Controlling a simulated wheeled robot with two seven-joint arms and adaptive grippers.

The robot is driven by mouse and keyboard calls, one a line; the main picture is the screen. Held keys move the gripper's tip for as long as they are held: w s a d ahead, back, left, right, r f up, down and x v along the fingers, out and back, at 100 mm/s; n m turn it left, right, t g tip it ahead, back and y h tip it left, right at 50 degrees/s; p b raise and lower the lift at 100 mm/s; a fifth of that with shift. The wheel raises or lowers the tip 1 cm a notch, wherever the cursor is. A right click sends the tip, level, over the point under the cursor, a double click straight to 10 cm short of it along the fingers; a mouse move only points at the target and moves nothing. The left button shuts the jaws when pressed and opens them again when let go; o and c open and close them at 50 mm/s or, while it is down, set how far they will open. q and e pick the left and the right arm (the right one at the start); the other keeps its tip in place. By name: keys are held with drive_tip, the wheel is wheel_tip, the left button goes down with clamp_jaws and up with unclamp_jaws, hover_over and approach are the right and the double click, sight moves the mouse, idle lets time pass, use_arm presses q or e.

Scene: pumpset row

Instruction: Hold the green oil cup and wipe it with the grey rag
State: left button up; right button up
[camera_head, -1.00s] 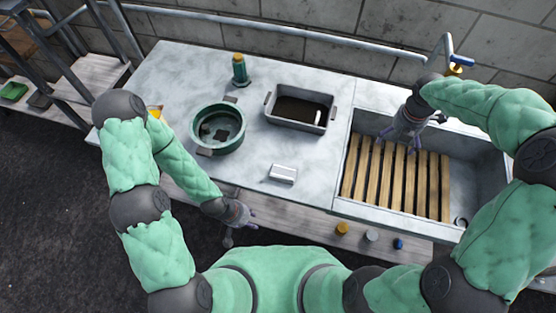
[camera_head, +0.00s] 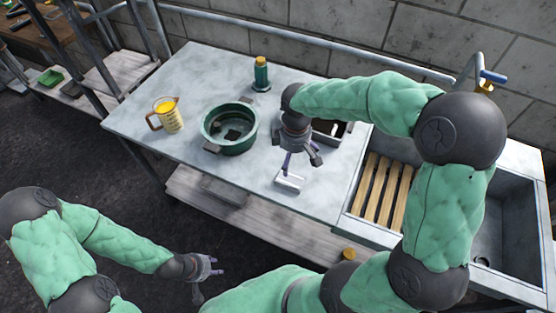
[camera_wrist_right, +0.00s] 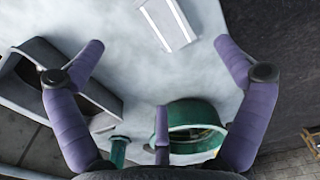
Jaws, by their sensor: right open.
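The green oil cup (camera_head: 262,75), a slim upright cylinder with a yellow top, stands on the table's back part. Its green lower part (camera_wrist_right: 118,150) shows at the bottom of the right wrist view. My right gripper (camera_head: 301,163) is open and empty, just above a pale grey flat block (camera_head: 288,182); the block also shows in the right wrist view (camera_wrist_right: 168,22). I cannot tell whether it is the grey rag. A darker grey flat piece (camera_head: 222,190) lies on the lower shelf. My left gripper (camera_head: 206,272) is open and empty, low in front of the table.
A round green basin (camera_head: 250,140) stands mid-table, a measuring jug (camera_head: 170,120) with yellow liquid to its left. A grey tray (camera_head: 346,138) is partly hidden by my right arm. The sink (camera_head: 520,215) with wooden slats (camera_head: 378,190) lies right. The table's back left is clear.

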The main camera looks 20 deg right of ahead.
sight(291, 176)
wheel_tip(291, 176, down, 11)
drive_tip(key=b, duration=0.3)
drive_tip(key=shift+r+b, duration=0.1)
drive_tip(key=shift+b, duration=0.3)
drive_tip(key=c, duration=1.1)
drive_tip(key=o, duration=0.8)
drive_tip(key=shift+r+p, duration=0.3)
drive_tip(key=shift+p, duration=0.05)
